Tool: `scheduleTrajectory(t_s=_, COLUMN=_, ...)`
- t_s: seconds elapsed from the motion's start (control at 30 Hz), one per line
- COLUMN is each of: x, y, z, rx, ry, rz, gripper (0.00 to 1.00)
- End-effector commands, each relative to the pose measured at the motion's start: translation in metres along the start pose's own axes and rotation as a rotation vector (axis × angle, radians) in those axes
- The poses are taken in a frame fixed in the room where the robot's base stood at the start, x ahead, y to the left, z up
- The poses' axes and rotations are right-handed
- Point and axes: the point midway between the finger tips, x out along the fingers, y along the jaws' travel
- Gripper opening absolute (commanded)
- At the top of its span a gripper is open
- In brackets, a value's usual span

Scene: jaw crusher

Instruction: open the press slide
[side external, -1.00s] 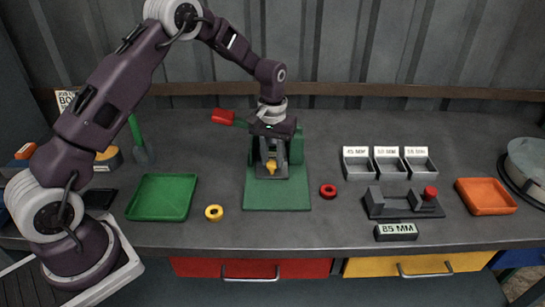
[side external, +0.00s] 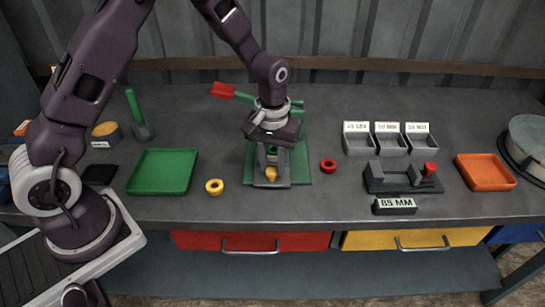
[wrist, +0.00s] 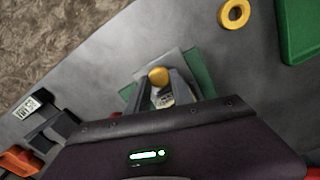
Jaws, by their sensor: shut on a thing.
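The press stands on a green base plate (side external: 297,175) in the middle of the bench, with a red-ended lever (side external: 222,90) pointing left. Its grey slide (side external: 272,184) sits low at the front and bears a yellow knob (side external: 270,173), which also shows in the wrist view (wrist: 158,76). My gripper (side external: 271,168) reaches down over the press, its fingers on either side of the knob area and shut on the slide's knob. The wrist and fingers hide much of the press body and the exact contact.
A green tray (side external: 162,171) and a yellow ring (side external: 214,187) lie left of the press. A red ring (side external: 328,166) lies close on its right. Further right are grey labelled bins (side external: 358,146), a dark gauge fixture (side external: 400,185), an 85 MM block (side external: 395,206) and an orange tray (side external: 486,172).

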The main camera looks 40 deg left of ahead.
Motion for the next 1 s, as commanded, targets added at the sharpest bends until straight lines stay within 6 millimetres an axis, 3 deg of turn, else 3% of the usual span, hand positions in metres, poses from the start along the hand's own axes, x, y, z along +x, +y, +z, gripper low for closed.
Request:
scheduleTrajectory(t_s=0.1, x=-0.001, y=0.0, z=-0.001, rx=0.0, ry=0.002, rz=0.001, gripper=0.0)
scheduleTrajectory(t_s=0.13, x=-0.001, y=0.0, z=-0.001, rx=0.0, ry=0.002, rz=0.001, gripper=0.29)
scheduleTrajectory(t_s=0.23, x=-0.001, y=0.0, z=-0.001, rx=0.0, ry=0.002, rz=0.001, gripper=0.49)
scheduleTrajectory(t_s=0.57, x=-0.004, y=0.0, z=-0.001, rx=0.0, ry=0.003, rz=0.001, gripper=0.49)
scheduleTrajectory(t_s=0.83, x=-0.056, y=0.001, z=-0.002, rx=0.001, ry=0.006, rz=0.002, gripper=0.49)
scheduleTrajectory(t_s=1.0, x=-0.071, y=0.0, z=-0.001, rx=0.001, ry=0.002, rz=0.0, gripper=0.49)
